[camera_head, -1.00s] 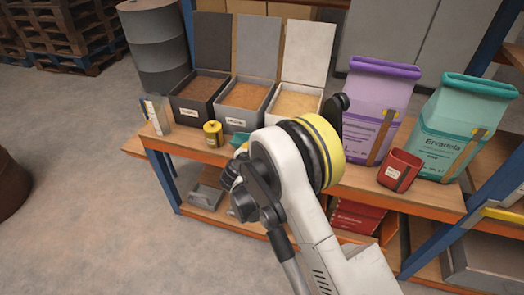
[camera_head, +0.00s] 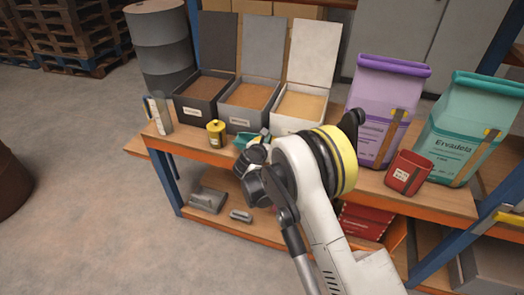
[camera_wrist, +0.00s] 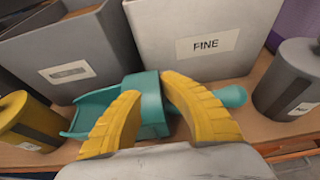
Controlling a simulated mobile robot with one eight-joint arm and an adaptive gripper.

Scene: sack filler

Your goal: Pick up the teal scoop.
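The teal scoop (camera_wrist: 90,112) lies on the wooden bench in front of the bins in the wrist view. Its bowl is at the left and the rounded end of its handle is at the right. My gripper (camera_wrist: 153,88) has its two yellow fingers over the middle of the scoop, a gap between their tips. Teal shows in that gap; I cannot tell whether the fingertips touch it. The right finger hides part of the handle. In the head view the scoop (camera_head: 243,140) shows only partly, behind my arm.
Right behind the scoop stand a grey bin (camera_wrist: 72,45) and a bin labelled FINE (camera_wrist: 200,45). A yellow canister (camera_wrist: 28,122) is at the left and a grey canister (camera_wrist: 290,80) at the right.

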